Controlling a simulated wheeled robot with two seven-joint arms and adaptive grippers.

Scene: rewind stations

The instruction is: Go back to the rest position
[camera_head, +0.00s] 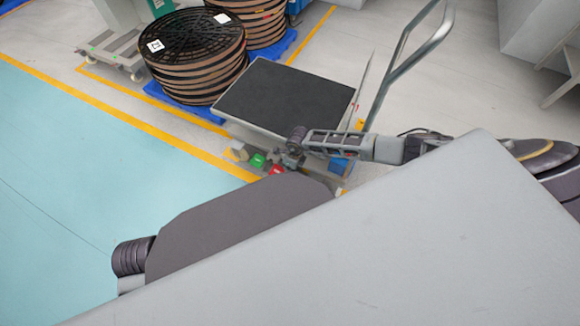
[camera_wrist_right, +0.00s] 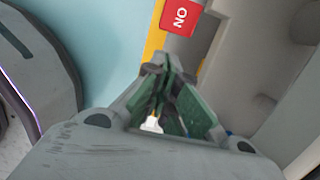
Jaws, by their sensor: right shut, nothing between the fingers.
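My right arm comes in from the right in the head view and reaches across the near end of a trolley. Its gripper (camera_head: 291,158) is near a green button (camera_head: 257,160) and a red button (camera_head: 277,170). In the right wrist view the gripper (camera_wrist_right: 165,68) has its fingers together with nothing between them. My left gripper is not in view.
The trolley has a dark flat top (camera_head: 285,97) and a tall metal handle (camera_head: 410,60). Stacked reels (camera_head: 195,60) stand on blue pallets behind it. Yellow lines (camera_head: 120,108) cross the floor. The light blue floor (camera_head: 60,170) at left is clear.

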